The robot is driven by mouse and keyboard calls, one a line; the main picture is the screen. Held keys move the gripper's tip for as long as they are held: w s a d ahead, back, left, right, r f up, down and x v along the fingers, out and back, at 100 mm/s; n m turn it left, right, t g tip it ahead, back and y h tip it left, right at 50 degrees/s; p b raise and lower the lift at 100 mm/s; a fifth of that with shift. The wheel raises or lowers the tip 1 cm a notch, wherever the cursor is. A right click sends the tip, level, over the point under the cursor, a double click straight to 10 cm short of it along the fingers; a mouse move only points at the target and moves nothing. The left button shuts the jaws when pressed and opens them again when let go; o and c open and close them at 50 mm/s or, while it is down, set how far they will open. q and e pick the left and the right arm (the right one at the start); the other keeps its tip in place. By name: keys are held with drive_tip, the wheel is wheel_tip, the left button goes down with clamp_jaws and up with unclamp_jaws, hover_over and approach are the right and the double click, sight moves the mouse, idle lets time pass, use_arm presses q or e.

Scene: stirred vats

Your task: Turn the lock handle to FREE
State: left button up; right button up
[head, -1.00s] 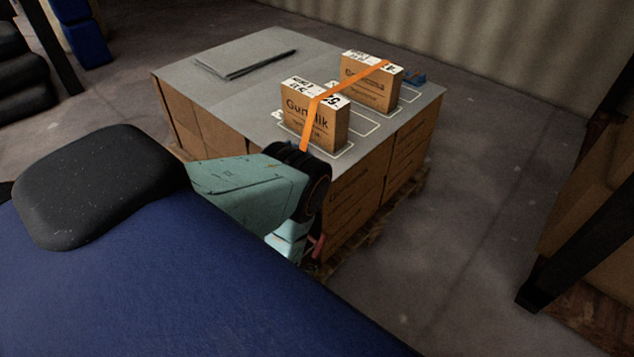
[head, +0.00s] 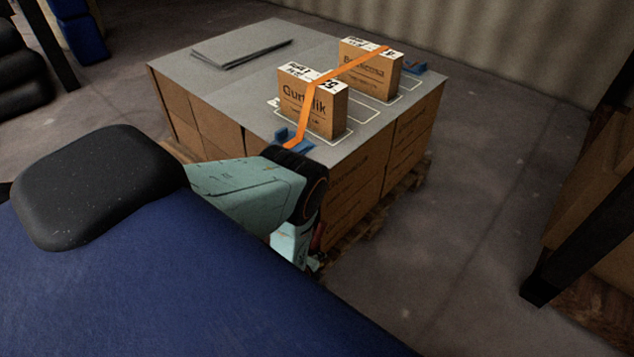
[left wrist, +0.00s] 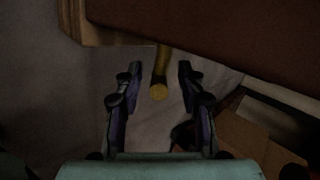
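No lock handle shows clearly. In the left wrist view, a short yellowish rod with a round end (left wrist: 159,91) shows between the two fingers of my left gripper (left wrist: 158,72). I cannot tell whether it is the lock handle, or how deep it lies between the fingers. The fingers are apart and do not visibly touch it. In the head view my left arm reaches down in front of the box stack, and its gripper is mostly hidden behind the arm and my body. No FREE marking is readable. My right gripper is not in view.
A grey-topped box stack (head: 225,90) stands on a wooden pallet (head: 350,235). An orange strap (head: 350,66) crosses two cartons, (head: 312,104) and (head: 371,72), with a blue fitting (head: 293,140) at its near end. Bare floor (head: 470,200) lies right; a dark post (head: 580,235) stands beyond.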

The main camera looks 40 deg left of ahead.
use_arm(q)
drive_tip(key=shift+c, duration=0.3)
clamp_jaws()
drive_tip(key=shift+s, duration=0.1)
drive_tip(key=shift+s+f+t, duration=0.1)
drive_tip(key=shift+f+t, duration=0.05)
drive_tip(key=shift+t, duration=0.55)
drive_tip(key=shift+n+t, duration=0.4)
drive_tip(key=shift+t, duration=1.6)
drive_tip(key=shift+o, duration=0.3)
unclamp_jaws()
